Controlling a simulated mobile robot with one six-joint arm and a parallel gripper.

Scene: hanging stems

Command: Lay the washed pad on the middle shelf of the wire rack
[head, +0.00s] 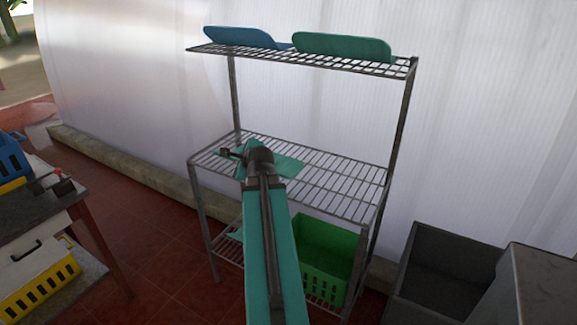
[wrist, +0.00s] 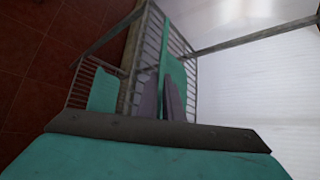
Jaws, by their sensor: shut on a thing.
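The wire rack (head: 401,130) has three shelves. A teal pad (head: 286,164) is at the left part of the middle shelf (head: 335,180), showing on both sides of my wrist. It looks flat in the head view, and I cannot tell whether it touches the wires. My gripper (head: 232,154) is at the pad, partly hidden by my own arm. In the wrist view the two dark fingers (wrist: 161,100) are close together against the pad (wrist: 174,58), shut on it; the gripped edge is mostly hidden.
The top shelf holds a blue pad (head: 238,36) and a green pad (head: 342,46). The bottom shelf holds a green basket (head: 325,255) and a teal piece (head: 236,235). The middle shelf's right side is empty. A table (head: 50,222) stands left, a grey bin (head: 440,270) right.

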